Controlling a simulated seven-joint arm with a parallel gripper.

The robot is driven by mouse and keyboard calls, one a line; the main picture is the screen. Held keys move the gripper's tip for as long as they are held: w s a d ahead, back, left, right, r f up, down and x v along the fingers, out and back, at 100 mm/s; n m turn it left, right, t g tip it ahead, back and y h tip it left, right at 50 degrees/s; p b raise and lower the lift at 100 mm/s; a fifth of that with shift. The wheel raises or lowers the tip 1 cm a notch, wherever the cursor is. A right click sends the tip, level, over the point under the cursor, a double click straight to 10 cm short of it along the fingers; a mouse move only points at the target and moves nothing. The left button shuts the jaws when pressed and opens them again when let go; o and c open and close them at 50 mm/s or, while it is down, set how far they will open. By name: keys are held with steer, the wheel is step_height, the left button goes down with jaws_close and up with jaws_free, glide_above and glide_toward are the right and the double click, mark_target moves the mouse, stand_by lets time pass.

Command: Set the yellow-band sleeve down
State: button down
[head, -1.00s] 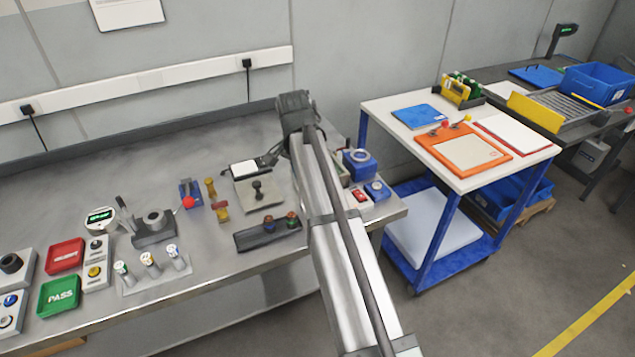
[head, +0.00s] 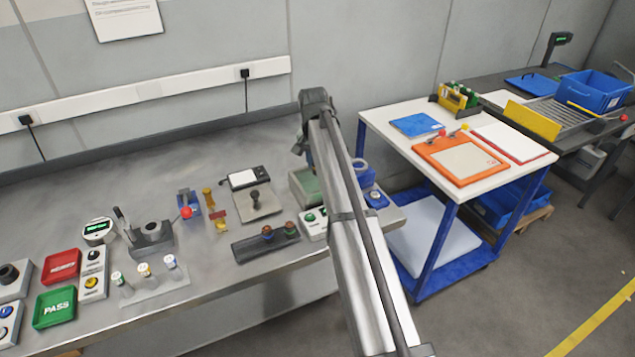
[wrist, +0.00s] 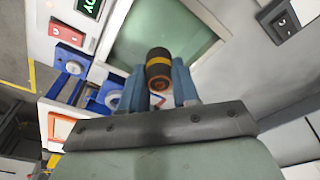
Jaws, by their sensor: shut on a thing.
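The yellow-band sleeve (wrist: 158,62) is a short dark cylinder with an orange-yellow band and an orange ring at its near end. My gripper (wrist: 158,84) is shut on it, with one blue-grey finger on each side. In the wrist view the sleeve appears over a green panel in a pale frame (wrist: 205,22). I cannot tell the height between them. In the head view my arm hides the sleeve and most of the gripper. The green-topped box (head: 303,184) shows left of my arm near the bench's right end.
A dark rack (head: 266,243) with two brownish pieces stands left of my arm. A small scale (head: 246,178) and a plate with a dark knob (head: 255,202) are behind it. A white-topped trolley (head: 390,112) stands right of the bench. The back of the bench is clear.

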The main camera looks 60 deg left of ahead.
steer(key=shift+f, duration=3.45)
steer(key=shift+f, duration=0.15)
steer(key=c, duration=0.8)
jaws_free()
steer(key=r, duration=0.4)
steer(key=s+d+r, duration=0.1)
steer(key=r, duration=0.7)
steer(key=shift+s+d+r, duration=0.1)
steer(key=shift+s+d, duration=0.05)
